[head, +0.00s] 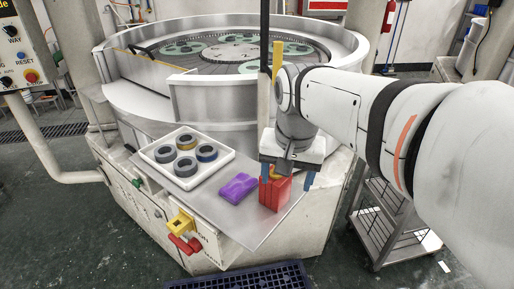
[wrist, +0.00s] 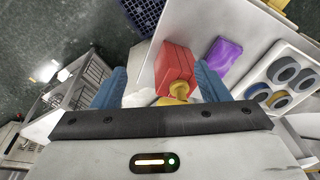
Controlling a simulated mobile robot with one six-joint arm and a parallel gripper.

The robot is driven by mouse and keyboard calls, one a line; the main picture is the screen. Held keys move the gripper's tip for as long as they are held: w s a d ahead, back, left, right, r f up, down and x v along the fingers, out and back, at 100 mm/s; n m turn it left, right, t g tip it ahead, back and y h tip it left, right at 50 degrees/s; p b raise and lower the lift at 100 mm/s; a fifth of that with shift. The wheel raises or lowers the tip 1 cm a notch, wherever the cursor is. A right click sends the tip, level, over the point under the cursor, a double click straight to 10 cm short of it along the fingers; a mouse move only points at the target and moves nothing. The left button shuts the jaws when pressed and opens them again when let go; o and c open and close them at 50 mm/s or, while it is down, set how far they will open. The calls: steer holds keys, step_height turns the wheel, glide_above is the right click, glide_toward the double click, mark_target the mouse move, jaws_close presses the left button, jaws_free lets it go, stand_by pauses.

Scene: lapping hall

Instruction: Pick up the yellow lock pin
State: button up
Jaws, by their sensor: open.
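The yellow lock pin (wrist: 180,88) shows in the wrist view at the near end of a red block (wrist: 175,62). It lies between my two blue fingers in that picture, nearer the right one, and its lower part is cut off by my gripper body. In the head view a small yellow part of the pin (head: 274,172) shows on top of the red block (head: 275,194), under my wrist. My gripper (head: 287,181) is open and points down over the block, with nothing held. I cannot tell how far the fingertips are from the pin.
A purple cloth (head: 238,188) lies left of the block on the grey shelf (head: 243,228). A white tray (head: 219,167) holds several rings. A yellow bracket with a red handle (head: 186,243) is at the shelf's front left. A metal cart (head: 390,225) stands right.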

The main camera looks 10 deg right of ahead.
steer(key=o, duration=0.4)
steer(key=w+m, duration=0.1)
steer(key=w, duration=0.1)
steer(key=w+r+m+g, duration=0.1)
steer(key=w, duration=0.1)
steer(key=w+r+m+b, duration=0.1)
steer(key=w+m, duration=0.1)
steer(key=shift+w+a+r, duration=0.1)
steer(key=shift+w+a, duration=0.05)
steer(key=shift+a, duration=0.05)
steer(key=shift+o, duration=1)
steer(key=shift+w+r+m+g, duration=0.15)
steer(key=shift+w+m+g, duration=0.2)
steer(key=shift+m+g, duration=0.05)
steer(key=shift+w, duration=0.2)
steer(key=shift+w+d+f+p, duration=0.1)
steer(key=shift+d+f+p, duration=0.1)
steer(key=shift+f, duration=1.65)
steer(key=shift+w+d+f+p, duration=0.1)
steer(key=shift+f+p, duration=0.1)
steer(key=shift+f, duration=1.65)
